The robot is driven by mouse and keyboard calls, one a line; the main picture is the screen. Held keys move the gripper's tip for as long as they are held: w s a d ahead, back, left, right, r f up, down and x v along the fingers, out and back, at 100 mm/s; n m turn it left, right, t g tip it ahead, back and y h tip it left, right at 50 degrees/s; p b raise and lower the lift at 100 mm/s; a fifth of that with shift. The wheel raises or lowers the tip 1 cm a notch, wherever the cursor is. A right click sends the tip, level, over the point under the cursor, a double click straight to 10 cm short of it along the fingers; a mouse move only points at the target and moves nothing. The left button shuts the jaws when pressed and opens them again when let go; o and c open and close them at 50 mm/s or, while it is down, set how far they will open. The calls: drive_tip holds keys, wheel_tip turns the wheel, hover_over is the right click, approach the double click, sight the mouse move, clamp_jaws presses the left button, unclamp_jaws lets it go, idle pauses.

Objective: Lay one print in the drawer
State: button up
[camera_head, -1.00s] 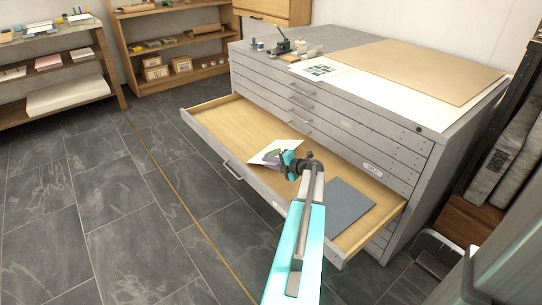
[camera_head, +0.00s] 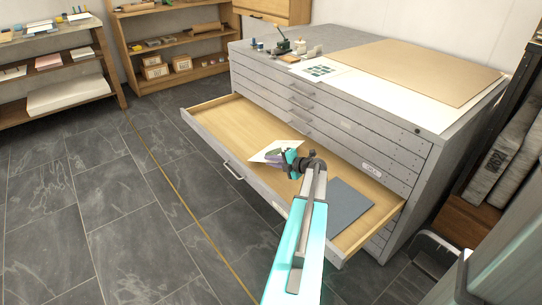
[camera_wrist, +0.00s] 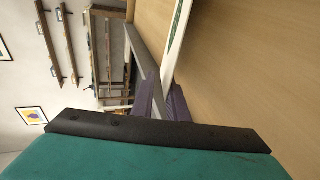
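The print (camera_head: 268,149) is a white-bordered sheet with purple and green on it, in the head view at the middle of the open drawer (camera_head: 228,122). In the wrist view the print (camera_wrist: 179,35) shows almost edge-on, as a narrow white and green strip running down between my fingers. My gripper (camera_head: 289,162) is over the drawer and appears shut on the print's near right edge. The fingers also show in the wrist view (camera_wrist: 162,100). The print looks tilted against the drawer floor; whether its far edge touches the floor cannot be told.
A grey sheet (camera_head: 348,204) lies flat at the drawer's right end. The drawer's left part is bare. On the grey cabinet (camera_head: 345,125) lie a brown board (camera_head: 420,68), another print (camera_head: 320,70) and small tools. Shelves (camera_head: 185,45) stand behind; the floor at left is clear.

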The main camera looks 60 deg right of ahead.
drive_tip(key=shift+s+a+r+p, duration=0.1)
drive_tip(key=shift+s+r+p, duration=0.25)
drive_tip(key=shift+r+p, duration=0.5)
drive_tip(key=shift+s+r+p, duration=0.4)
drive_tip(key=shift+r+p, duration=0.2)
drive_tip(key=shift+r, duration=0.45)
drive_tip(key=shift+s+a+r+p, duration=0.1)
drive_tip(key=shift+s+r+p, duration=0.25)
drive_tip(key=shift+r+p, duration=0.5)
